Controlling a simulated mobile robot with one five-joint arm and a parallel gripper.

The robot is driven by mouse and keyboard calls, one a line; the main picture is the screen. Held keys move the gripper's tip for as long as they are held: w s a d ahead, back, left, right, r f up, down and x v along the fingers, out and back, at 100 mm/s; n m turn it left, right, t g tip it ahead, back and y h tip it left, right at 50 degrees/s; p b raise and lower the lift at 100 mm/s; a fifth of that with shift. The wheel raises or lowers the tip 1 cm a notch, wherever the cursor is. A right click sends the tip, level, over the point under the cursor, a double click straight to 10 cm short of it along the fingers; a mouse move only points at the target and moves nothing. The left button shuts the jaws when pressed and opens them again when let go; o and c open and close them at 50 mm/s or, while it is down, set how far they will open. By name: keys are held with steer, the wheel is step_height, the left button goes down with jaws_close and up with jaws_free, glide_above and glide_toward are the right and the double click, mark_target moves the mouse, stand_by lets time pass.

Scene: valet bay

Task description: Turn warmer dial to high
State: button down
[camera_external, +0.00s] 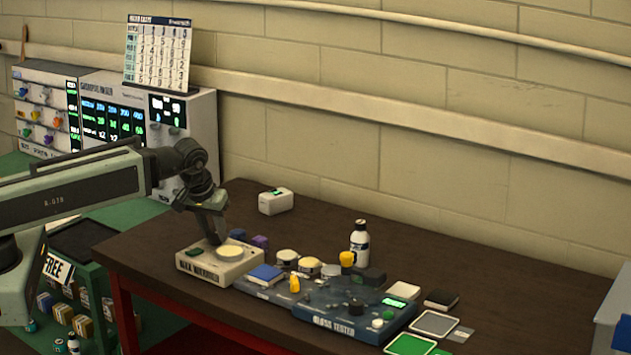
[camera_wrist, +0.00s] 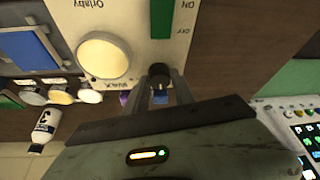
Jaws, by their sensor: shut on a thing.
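The wax warmer (camera_external: 217,268) is a cream box at the left part of the brown table. It has a round pale pad on top and lettering on its front. In the wrist view its top (camera_wrist: 128,18) appears upside down, with the pale pad (camera_wrist: 103,55) and a green strip (camera_wrist: 162,16) beside ON/OFF lettering. A small dark dial (camera_wrist: 158,69) sits at the warmer's edge. My gripper (camera_external: 214,240) reaches down over the warmer; in the wrist view its fingers (camera_wrist: 161,90) are shut on the dial. The dial's setting cannot be read, and the gripper hides it in the external view.
A blue tester panel (camera_external: 325,318) with knobs stands right of the warmer. Several small jars and a white bottle (camera_external: 359,243) stand behind it. A blue pad (camera_external: 265,273) lies close to the warmer's right side. A white box (camera_external: 276,201) stands behind, with bare table around it.

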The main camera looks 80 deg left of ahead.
steer(key=c, duration=1.1)
jaws_free()
